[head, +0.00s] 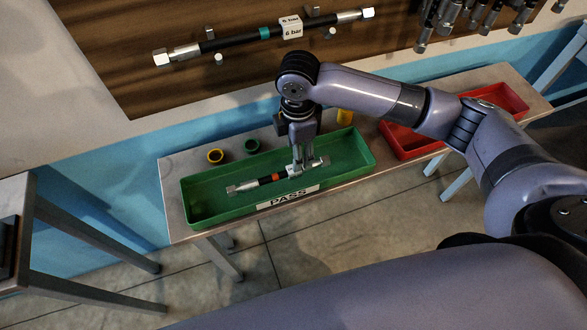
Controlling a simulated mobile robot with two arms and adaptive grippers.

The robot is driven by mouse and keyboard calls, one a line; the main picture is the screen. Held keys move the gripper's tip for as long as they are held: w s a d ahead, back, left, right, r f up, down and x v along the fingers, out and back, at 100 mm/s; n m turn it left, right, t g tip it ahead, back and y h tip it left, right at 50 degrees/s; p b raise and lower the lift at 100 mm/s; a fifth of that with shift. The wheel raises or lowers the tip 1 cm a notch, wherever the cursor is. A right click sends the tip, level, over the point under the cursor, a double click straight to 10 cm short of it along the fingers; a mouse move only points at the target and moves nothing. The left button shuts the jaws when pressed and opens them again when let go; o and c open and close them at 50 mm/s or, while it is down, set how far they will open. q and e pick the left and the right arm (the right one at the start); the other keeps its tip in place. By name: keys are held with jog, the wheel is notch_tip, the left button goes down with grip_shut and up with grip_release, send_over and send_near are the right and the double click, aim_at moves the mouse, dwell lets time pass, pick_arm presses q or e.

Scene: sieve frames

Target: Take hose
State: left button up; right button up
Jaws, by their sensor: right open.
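A short black hose (258,182) with metal end fittings and an orange band lies in the green tray (350,146) marked PASS. My right gripper (298,168) points down over this hose's right half, fingers open, close to a white tag on it; I cannot tell whether they touch it. Another black hose (238,40) with a teal band and a white tag reading 6 bar hangs level on the brown wall board. Several more hoses (470,18) hang at the board's top right. My left gripper is not in view.
A red tray (400,148) stands right of the green one on the narrow bench (172,200). Another table (18,196) is at the left.

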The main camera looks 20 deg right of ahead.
aim_at(287, 173)
jog(key=shift+s+a+f+p, duration=0.1)
jog(key=shift+a+f+p, duration=0.1)
jog(key=shift+f, duration=1.55)
jog(key=shift+s+a+f+p, duration=0.1)
jog(key=shift+f+p, duration=0.05)
jog(key=shift+f, duration=1.55)
jog(key=shift+c, duration=0.4)
grip_shut()
jog(key=shift+r, duration=0.1)
